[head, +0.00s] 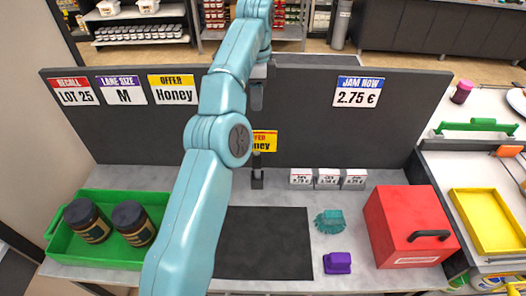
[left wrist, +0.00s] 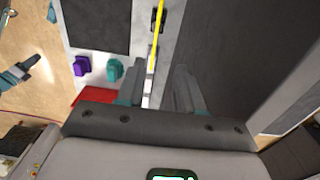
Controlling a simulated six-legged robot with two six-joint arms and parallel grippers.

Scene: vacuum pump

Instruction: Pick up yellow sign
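A yellow "Offer Honey" sign (head: 264,140) stands in a small black holder at the foot of the dark board, partly hidden behind my left arm. In the left wrist view the sign (left wrist: 154,55) shows edge-on as a thin yellow strip. A second yellow "Offer Honey" sign (head: 174,89) is on the board at left.
The board (head: 310,125) also bears other price cards. White price blocks (head: 328,178), a teal brush (head: 330,222), a purple item (head: 337,263) and a red box (head: 405,225) stand to the right. A green tray (head: 95,200) with two jars is at left. The black mat (head: 265,245) is bare.

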